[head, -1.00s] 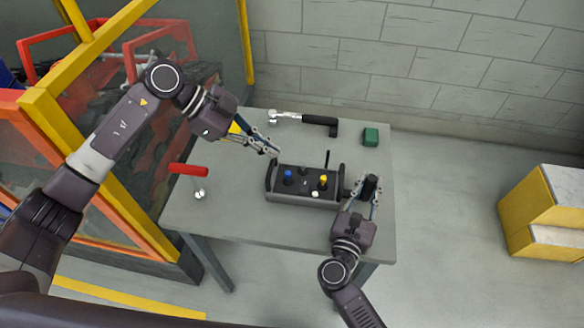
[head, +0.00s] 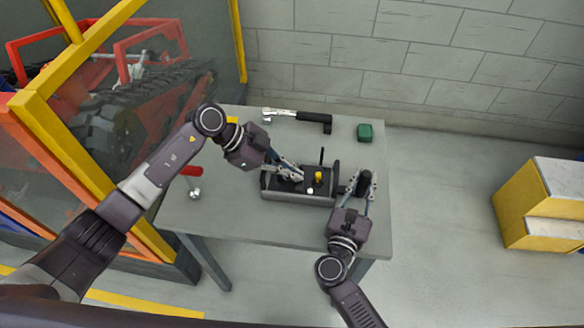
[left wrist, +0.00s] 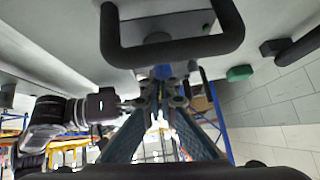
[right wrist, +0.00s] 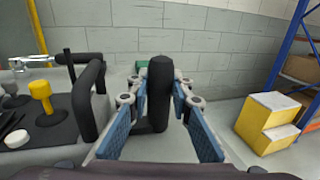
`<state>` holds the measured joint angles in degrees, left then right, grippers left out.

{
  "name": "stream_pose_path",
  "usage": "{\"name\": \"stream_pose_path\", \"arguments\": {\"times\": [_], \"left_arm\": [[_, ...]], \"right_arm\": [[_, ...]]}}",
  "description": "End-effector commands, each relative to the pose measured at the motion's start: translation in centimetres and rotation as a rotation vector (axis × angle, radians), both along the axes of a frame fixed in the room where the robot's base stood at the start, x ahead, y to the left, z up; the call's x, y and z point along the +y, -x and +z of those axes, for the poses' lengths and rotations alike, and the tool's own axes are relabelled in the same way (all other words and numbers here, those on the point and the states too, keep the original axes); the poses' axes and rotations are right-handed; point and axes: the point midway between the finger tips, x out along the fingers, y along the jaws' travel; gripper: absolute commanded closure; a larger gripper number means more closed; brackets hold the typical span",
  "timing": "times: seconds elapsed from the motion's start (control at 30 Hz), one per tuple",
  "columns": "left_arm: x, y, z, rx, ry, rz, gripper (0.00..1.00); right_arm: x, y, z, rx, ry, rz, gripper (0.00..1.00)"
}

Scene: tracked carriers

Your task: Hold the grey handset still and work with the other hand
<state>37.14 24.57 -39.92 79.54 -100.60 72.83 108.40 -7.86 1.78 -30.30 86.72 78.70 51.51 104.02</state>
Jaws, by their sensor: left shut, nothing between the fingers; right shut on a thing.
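The grey handset (head: 322,201) lies on the table, with a yellow stick (head: 318,177), a white button (head: 310,190) and a thin black aerial. In the right wrist view the yellow stick (right wrist: 40,97) stands upright. My right gripper (head: 364,180) is shut on the black grip (right wrist: 160,95) at the handset's right end. My left gripper (head: 297,175) is shut and empty over the left half of the handset's top, hiding the blue stick in the head view. In the left wrist view the blue stick (left wrist: 161,72) shows just beyond the fingertips, with a black guard bar (left wrist: 170,50) above.
A red-handled tool (head: 194,171) lies left, partly behind my left arm. A black-handled ratchet (head: 312,117) and a green block (head: 365,132) lie at the table's back. A yellow-framed screen (head: 70,150) stands left, with a tracked machine (head: 150,105) behind it. Yellow steps (head: 535,205) stand right.

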Motion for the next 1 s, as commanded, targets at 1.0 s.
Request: {"name": "stream_pose_path", "arguments": {"times": [1.0], "left_arm": [[0.4, 1.3, -0.8, 0.013, -0.009, -0.002, 1.00]], "right_arm": [[-0.1, 0.0, 0.1, -0.002, 0.001, -0.003, 1.00]]}}
